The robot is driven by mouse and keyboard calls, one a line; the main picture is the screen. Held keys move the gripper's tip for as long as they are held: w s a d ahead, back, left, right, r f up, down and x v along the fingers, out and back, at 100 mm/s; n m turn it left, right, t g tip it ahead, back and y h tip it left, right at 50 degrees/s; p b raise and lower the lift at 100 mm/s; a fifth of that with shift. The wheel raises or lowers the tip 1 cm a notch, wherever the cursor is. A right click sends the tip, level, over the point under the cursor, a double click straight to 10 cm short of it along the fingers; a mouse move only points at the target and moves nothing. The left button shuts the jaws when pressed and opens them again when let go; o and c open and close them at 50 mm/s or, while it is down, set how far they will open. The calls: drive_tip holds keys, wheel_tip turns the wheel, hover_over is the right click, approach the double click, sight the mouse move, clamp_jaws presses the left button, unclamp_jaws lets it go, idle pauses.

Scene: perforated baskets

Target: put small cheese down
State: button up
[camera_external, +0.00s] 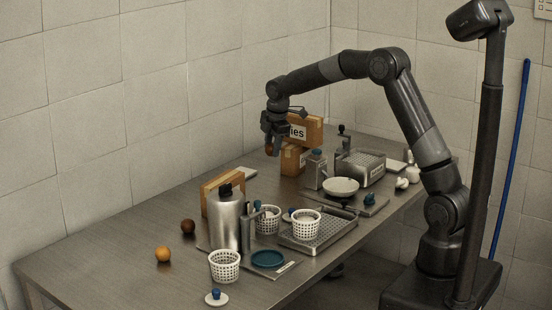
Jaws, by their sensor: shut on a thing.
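My gripper (274,140) is above the back part of the metal table, left of the cardboard boxes, and points down. It is shut on a small reddish-brown thing (270,151), taken as the small cheese. Only a little of the thing shows between the fingers, so its full shape is hidden. It appears held above the table, apart from the surface.
Stacked cardboard boxes (304,131) stand close right of my gripper. White perforated baskets (225,267), a steel canister (227,222) and a drain tray (318,238) crowd the front and middle. An orange (163,254) and a dark ball (188,226) lie left. The table's left end is clear.

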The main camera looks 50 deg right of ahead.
drive_tip(key=w+d+r+n+y, duration=0.1)
drive_tip(key=w+d+n+y, duration=0.1)
drive_tip(key=w+d+n, duration=0.4)
drive_tip(key=shift+n, duration=0.6)
drive_tip(key=w+a+f, duration=0.1)
drive_tip(key=a+f, duration=0.1)
drive_tip(key=w+a+f, duration=0.2)
drive_tip(key=a, duration=0.1)
drive_tip(key=w+a+f, duration=0.1)
drive_tip(key=a+f, duration=0.1)
drive_tip(key=a, duration=0.1)
drive_tip(key=shift+w+f, duration=0.35)
drive_tip(key=shift+s+x, duration=0.2)
drive_tip(key=shift+x, duration=0.75)
drive_tip(key=shift+s+x, duration=0.2)
drive_tip(key=shift+x, duration=0.75)
drive_tip(key=shift+d+f, duration=0.2)
drive_tip(key=shift+f, duration=0.05)
drive_tip(key=o, duration=1)
